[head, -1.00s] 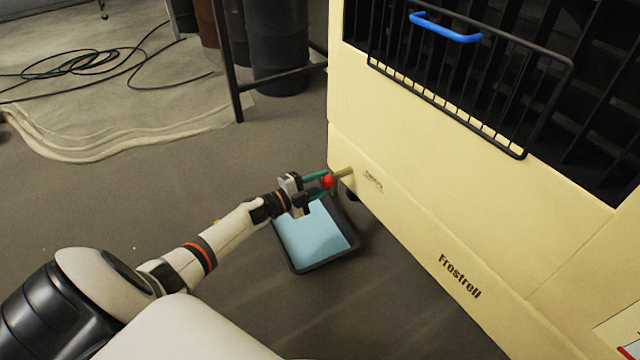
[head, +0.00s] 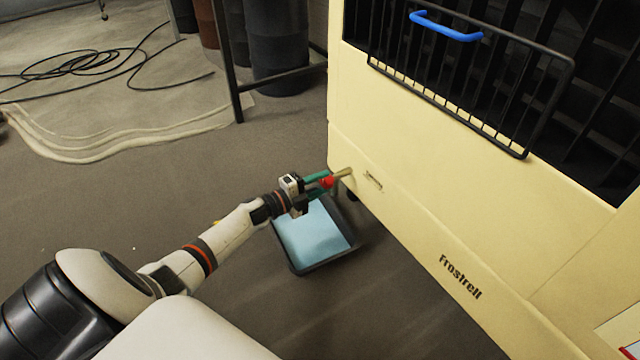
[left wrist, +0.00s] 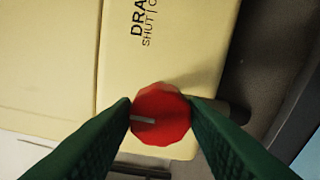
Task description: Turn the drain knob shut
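The red drain knob (head: 327,182) sits on a short tan pipe (head: 342,173) at the lower left corner of the cream cabinet (head: 440,215). My left gripper (head: 325,183) has its green fingers on both sides of the knob. In the left wrist view the fingertips (left wrist: 161,108) press against the sides of the red knob (left wrist: 170,110). A pale mark on the knob's face lies nearly level, toward the left finger. A printed label (left wrist: 142,22) reading "DRA…" and "SHUT" is partly cut off above the knob. My right gripper is not in view.
A black-rimmed tray (head: 325,261) with light blue liquid lies on the floor below the knob. A wire basket (head: 450,100) with a blue handle (head: 446,27) is on the cabinet's upper front. Black cable (head: 70,65) lies at the far left.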

